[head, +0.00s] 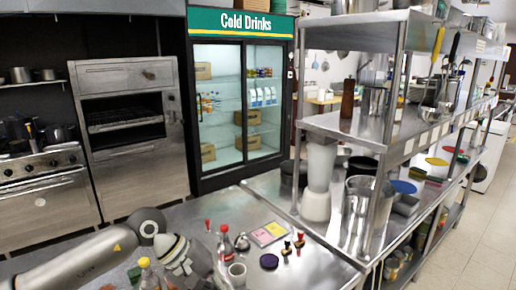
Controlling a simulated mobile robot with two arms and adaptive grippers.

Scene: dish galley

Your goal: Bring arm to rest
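My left arm (75,262) comes in from the lower left, low over the steel counter. Its gripper (188,260) hangs past the wrist above the counter's near part, beside a bottle with a red cap (225,247). The fingertips run toward the bottom edge of the picture and are hard to make out, so I cannot tell whether they are open or shut. I see nothing clearly held. My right arm and gripper are not in view.
The steel counter (325,270) holds a white cup (237,274), a dark round lid (269,261), colored notes (268,234) and a yellow-capped bottle (147,273) close to my arm. A steel shelf unit (375,130) stands right. Floor (470,245) is clear at far right.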

